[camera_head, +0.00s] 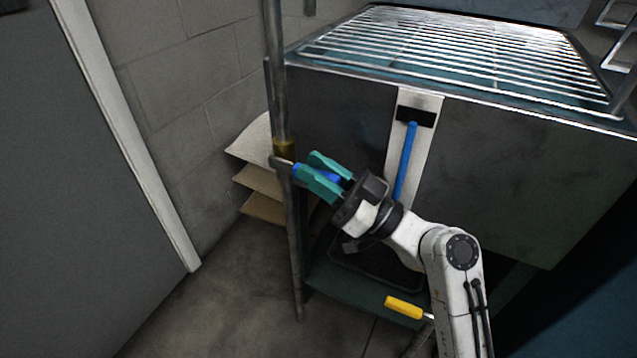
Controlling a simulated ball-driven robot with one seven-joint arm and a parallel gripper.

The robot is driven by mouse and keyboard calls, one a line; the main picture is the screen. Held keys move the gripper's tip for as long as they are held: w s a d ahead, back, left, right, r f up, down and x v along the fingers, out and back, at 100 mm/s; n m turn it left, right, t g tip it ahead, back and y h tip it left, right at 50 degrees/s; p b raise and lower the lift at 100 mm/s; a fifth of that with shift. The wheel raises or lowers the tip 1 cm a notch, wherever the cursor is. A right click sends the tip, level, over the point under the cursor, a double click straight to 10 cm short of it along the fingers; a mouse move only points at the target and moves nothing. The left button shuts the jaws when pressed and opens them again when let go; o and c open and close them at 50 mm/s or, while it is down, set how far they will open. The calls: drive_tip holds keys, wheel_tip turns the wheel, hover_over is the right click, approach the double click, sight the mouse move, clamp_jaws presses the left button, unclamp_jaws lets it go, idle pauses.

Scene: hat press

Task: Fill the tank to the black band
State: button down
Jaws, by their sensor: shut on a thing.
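The tank (340,125) is a dark metal box under a wire rack. On its front is a white gauge plate (425,150) with a black band (416,116) near the top. A blue column (407,160) stands in the gauge, and its top reaches the lower part of the band. A vertical pipe (274,70) at the tank's left corner has a brass-coloured fitting (284,148). My gripper (318,177), with teal fingers, is shut on a blue handle (329,178) beside the pipe. The fingers hide part of the handle.
A wire rack (440,45) covers the top. Tan sheets (258,180) stick out behind the pipe. A yellow handle (403,307) lies low, near my arm. A grey door (80,200) is on the left, with bare floor (220,290) between.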

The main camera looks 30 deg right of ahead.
idle(0.3)
drive_tip(key=c, duration=1)
unclamp_jaws()
drive_tip(key=v, duration=1.1)
